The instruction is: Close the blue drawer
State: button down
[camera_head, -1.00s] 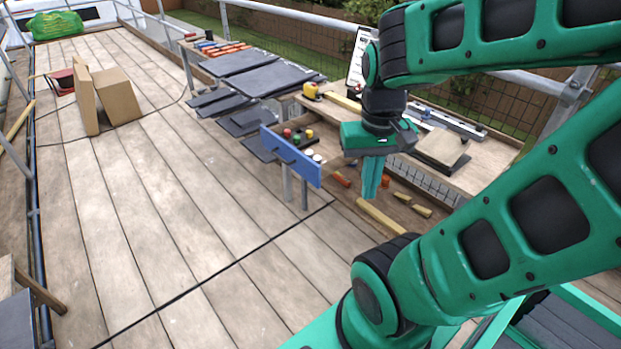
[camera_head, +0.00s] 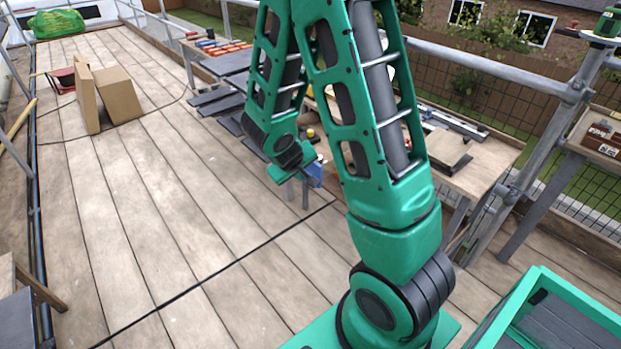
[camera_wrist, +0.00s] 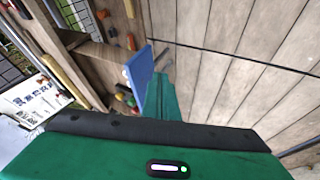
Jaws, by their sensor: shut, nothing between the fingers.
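The blue drawer (camera_head: 316,173) is at the workbench's near side in the head view, mostly hidden behind my arm. In the wrist view its blue front panel (camera_wrist: 143,77) stands out from the wooden bench, and small coloured items show behind it, so the drawer is open. My gripper (camera_wrist: 159,84) is shut and empty. Its green fingers are on the outer side of the blue panel, very close to it; I cannot tell whether they touch. In the head view the fingers are largely hidden by the wrist.
The wooden workbench (camera_head: 490,160) stands along the scaffold railing, with tools on top. Grey tiles (camera_head: 215,100) lie left of my arm. Cardboard boxes (camera_head: 118,95) stand farther left. The plank floor (camera_head: 180,215) in front of the drawer is clear.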

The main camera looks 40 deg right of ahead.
jog(key=w+d+f, duration=0.4)
jog(key=d+f, duration=0.4)
jog(key=shift+w+d+f, duration=0.15)
jog(key=shift+w, duration=0.1)
dwell(0.6)
